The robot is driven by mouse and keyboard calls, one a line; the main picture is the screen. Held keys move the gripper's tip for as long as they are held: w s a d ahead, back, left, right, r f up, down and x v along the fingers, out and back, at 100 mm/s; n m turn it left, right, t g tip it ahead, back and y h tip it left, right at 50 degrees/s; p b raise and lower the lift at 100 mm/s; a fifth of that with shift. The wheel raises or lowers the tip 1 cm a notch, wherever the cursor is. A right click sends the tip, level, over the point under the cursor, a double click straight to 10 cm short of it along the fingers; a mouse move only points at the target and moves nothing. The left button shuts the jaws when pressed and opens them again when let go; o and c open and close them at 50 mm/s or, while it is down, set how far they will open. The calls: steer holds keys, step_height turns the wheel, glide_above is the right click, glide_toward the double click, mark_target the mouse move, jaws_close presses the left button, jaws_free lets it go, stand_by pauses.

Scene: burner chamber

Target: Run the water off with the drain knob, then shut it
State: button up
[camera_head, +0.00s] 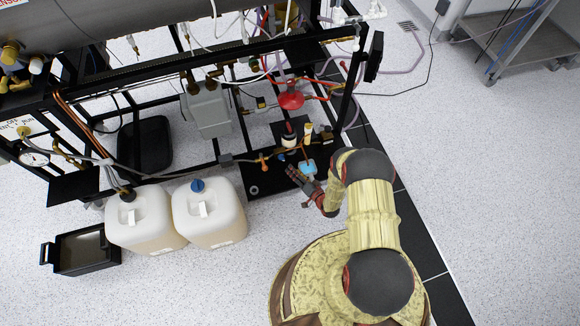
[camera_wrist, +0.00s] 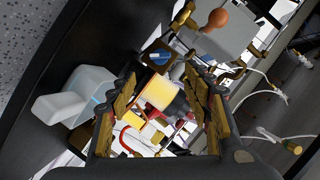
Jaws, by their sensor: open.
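My gripper (camera_head: 301,180) is over the black base panel at the lower right of the rig. In the wrist view its two fingers (camera_wrist: 160,80) are spread apart with nothing held between them. A yellow block-like part (camera_wrist: 160,92) shows in the gap, beyond the fingers; I cannot tell if they touch it. An orange knob (camera_head: 263,160) sits on the rig left of my gripper. An orange round knob (camera_wrist: 218,18) on a brass fitting shows at the top of the wrist view. I cannot tell which part is the drain knob. No water is visible.
Two white jugs (camera_head: 208,213) and a black tray (camera_head: 85,251) stand at left. Rig frame bars and hoses crowd above. The speckled floor in front is clear.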

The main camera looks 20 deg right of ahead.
steer(key=shift+v, duration=1.35)
steer(key=shift+f, duration=0.1)
